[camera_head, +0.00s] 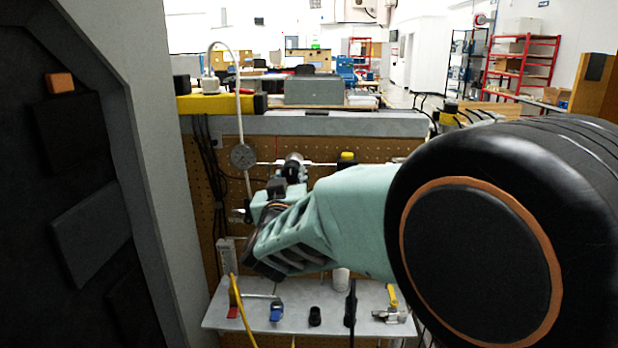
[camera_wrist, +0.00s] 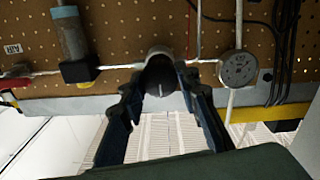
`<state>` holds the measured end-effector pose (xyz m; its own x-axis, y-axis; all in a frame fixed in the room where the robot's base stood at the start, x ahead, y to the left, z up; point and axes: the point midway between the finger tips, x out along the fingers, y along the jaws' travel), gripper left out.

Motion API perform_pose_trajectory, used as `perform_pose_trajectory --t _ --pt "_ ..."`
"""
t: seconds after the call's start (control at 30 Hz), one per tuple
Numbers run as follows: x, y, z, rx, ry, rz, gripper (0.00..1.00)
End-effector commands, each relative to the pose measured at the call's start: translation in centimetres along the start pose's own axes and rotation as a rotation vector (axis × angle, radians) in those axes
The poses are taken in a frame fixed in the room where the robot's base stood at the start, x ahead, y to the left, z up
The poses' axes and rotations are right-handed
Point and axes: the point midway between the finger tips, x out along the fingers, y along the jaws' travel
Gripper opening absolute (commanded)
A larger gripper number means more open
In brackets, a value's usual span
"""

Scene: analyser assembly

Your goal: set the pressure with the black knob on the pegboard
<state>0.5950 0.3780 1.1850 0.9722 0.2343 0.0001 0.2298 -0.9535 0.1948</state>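The black knob (camera_wrist: 163,78), round with a pale mark on its face, sticks out from a silver fitting (camera_wrist: 158,53) on the pegboard (camera_wrist: 120,25). In the wrist view my gripper (camera_wrist: 164,70) has one finger on each side of the knob, with the fingertips close against it. I cannot tell whether they press on it or only surround it. In the head view my gripper (camera_head: 276,188) is at the pegboard, just below a silver cylinder (camera_head: 293,165); I cannot make out the knob there. A round dial gauge (camera_wrist: 238,69) is right of the knob; it also shows in the head view (camera_head: 243,156).
A grey cylinder with a black block (camera_wrist: 72,40) is left of the knob in the wrist view. Pipes and dark cables (camera_wrist: 285,50) run along the board. A dark cabinet (camera_head: 80,180) stands left.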

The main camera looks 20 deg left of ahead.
Motion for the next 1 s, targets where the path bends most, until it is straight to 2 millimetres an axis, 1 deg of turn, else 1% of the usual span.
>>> perform_pose_trajectory --t 0.03,0.1,0.13,0.33,0.47,0.67,1.0 --pt "-0.01 0.0 0.0 0.0 0.0 0.0 0.14" --pt "-0.02 -0.01 0.0 0.0 0.0 0.0 0.07" --pt "-0.02 -0.01 0.0 0.0 0.0 0.0 0.05" --pt "-0.01 -0.02 0.08 0.015 0.0 0.0 0.05" --pt "-0.01 -0.03 0.21 0.055 0.0 0.0 0.05" --pt "-0.01 -0.02 0.37 0.178 0.001 0.001 0.05" --pt "-0.01 -0.1 0.47 0.491 0.001 0.001 0.05"
